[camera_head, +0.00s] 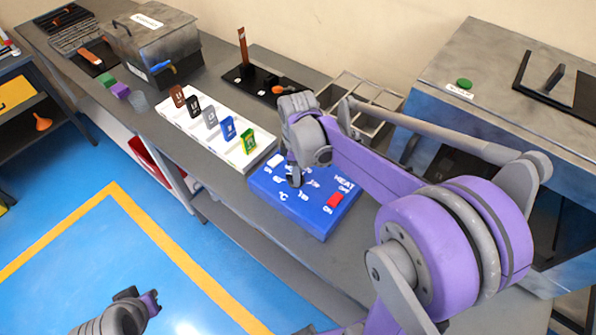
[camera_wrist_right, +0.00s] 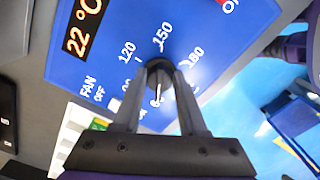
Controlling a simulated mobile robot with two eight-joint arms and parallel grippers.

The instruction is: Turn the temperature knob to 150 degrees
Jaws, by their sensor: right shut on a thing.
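The blue control panel (camera_head: 318,218) lies on the grey bench in the head view. In the right wrist view the panel (camera_wrist_right: 110,62) shows a 22 °C display (camera_wrist_right: 83,26) and a dial scale with 120, 150 and 180 readable. My right gripper (camera_wrist_right: 158,76) is shut on the dark round temperature knob (camera_wrist_right: 158,65), one finger on each side. A thin light line shows between the fingers; I cannot tell which number the knob points to. In the head view my right gripper (camera_head: 296,178) hides the knob. My left gripper (camera_head: 152,301) is low at the left, away from the panel.
A red switch (camera_head: 334,200) marked ON and OFF sits on the panel. A white rack (camera_head: 248,163) with several coloured labelled pieces stands left of it. Blue floor in front is open.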

